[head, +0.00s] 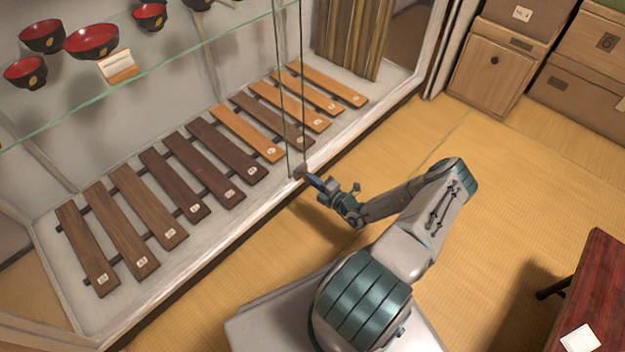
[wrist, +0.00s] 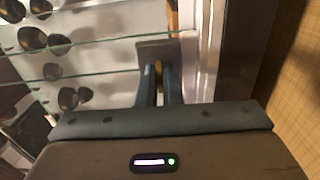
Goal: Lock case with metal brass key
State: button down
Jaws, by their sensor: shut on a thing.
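The glass display case (head: 205,262) fills the left of the head view. Its vertical glass edges meet the sill near a small grey metal fitting (head: 299,172), which looks like the lock. My gripper (head: 309,177) is at this fitting, low on the case front. In the wrist view my gripper (wrist: 160,77) is shut on a small brass-coloured piece (wrist: 158,68), seemingly the brass key. A grey plate (wrist: 158,48) lies right in front of the fingertips. Whether the key is inside the lock cannot be told; its tip is hidden.
Wooden xylophone-like bars (head: 205,160) lie inside the case, below a glass shelf (head: 165,65) with red-and-black bowls (head: 91,41). Wooden boxes (head: 495,70) stand at the back right. A red table (head: 598,290) is at the lower right. The tatami floor (head: 500,180) between is clear.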

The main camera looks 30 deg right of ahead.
jog(key=shift+a, duration=0.1)
jog(key=c, duration=1.6)
grip_release()
jog(key=shift+s, duration=0.1)
jog(key=p+v, duration=0.3)
jog(key=v, duration=1)
jog(key=shift+s+p, duration=0.35)
